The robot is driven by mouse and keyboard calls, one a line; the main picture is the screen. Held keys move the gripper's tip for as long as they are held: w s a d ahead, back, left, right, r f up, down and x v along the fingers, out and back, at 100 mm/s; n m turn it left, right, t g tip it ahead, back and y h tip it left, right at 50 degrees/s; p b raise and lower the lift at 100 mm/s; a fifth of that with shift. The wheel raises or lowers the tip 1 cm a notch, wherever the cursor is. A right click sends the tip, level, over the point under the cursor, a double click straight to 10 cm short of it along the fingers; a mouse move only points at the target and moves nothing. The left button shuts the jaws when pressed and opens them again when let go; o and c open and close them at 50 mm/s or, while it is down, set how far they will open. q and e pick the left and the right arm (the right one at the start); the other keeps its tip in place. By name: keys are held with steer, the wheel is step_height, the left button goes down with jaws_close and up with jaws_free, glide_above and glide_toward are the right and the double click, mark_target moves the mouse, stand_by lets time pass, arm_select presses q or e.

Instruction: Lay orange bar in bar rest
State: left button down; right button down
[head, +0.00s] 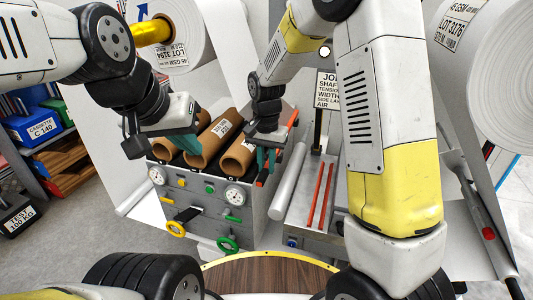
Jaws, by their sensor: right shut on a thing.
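My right gripper (265,160), with teal fingers, is shut on the orange bar (291,119). The bar slants from upper right to lower left beside the rightmost brown roll. Its lower end shows just below the fingers, and its middle is hidden by my gripper. My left gripper (160,143) hangs over the left brown rolls, and its finger gap cannot be made out. A grey bench top to the right carries two thin red-orange strips (319,195) side by side. I cannot tell whether this is the bar rest.
Several brown rolls (208,143) lie on a grey machine (200,205) with gauges and handwheels. A silver roller (288,182) lies between it and the bench. Large white paper rolls stand behind. A round wooden top (270,277) is in front.

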steer(key=c, duration=1.3)
jaws_free()
steer(key=shift+o, duration=0.2)
step_height(320, 180, up, 8)
steer(key=shift+s+d+r, duration=0.1)
steer(key=shift+d, duration=0.05)
steer(key=s+d+r+n+t, duration=0.1)
steer(key=s+d+r+t, duration=0.1)
steer(key=s, duration=0.4)
steer(key=s+d+r+n+t+y, duration=0.1)
steer(key=s+d+r+t, duration=0.1)
steer(key=s+d+r, duration=0.3)
steer(key=s+d+r+n+t+y, duration=0.1)
steer(key=s+d+r+n+t, duration=0.1)
steer(key=s+d+r, duration=0.2)
steer(key=s+d, duration=0.3)
steer(key=s, duration=0.1)
steer(key=shift+s+r, duration=0.25)
